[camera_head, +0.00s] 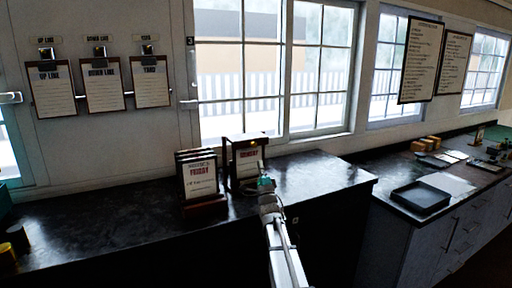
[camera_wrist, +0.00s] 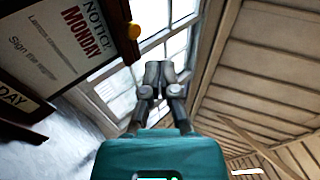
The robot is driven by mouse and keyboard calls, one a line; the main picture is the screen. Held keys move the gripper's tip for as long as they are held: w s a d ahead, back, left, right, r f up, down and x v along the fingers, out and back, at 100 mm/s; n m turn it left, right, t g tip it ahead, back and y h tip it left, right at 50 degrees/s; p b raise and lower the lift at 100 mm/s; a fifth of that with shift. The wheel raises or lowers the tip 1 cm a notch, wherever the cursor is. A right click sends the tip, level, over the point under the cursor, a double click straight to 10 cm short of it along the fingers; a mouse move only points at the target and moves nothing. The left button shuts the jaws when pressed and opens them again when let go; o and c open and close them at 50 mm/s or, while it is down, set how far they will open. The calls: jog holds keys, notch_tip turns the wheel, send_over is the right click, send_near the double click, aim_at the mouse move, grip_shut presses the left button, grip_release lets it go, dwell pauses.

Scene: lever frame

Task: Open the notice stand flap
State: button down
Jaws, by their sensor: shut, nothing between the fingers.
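The notice stand (camera_head: 228,170) is a dark wooden frame on the black counter, left of the picture's middle in the head view. It holds a white card (camera_head: 248,158) headed MONDAY in red. In the wrist view the card (camera_wrist: 75,35) and its dark frame fill the left side, tilted. A yellow-orange knob (camera_wrist: 134,31) shows at the frame's edge there. My gripper (camera_wrist: 159,72) is shut and empty, with its fingers right of the knob and apart from it in the picture. In the head view my teal gripper (camera_head: 265,183) is in front of the stand's lower right, hiding part of it.
A rack with a FRIDAY card (camera_head: 200,178) stands close left of the stand. The black counter (camera_head: 320,176) is clear to the right. A dark tray (camera_head: 420,198) lies on the right counter. Windows (camera_head: 240,80) and wall clipboards (camera_head: 102,85) are behind.

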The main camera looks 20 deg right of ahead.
aim_at(249, 141)
jog(key=p+x, duration=0.9)
jog(key=x, duration=0.5)
dwell(0.4)
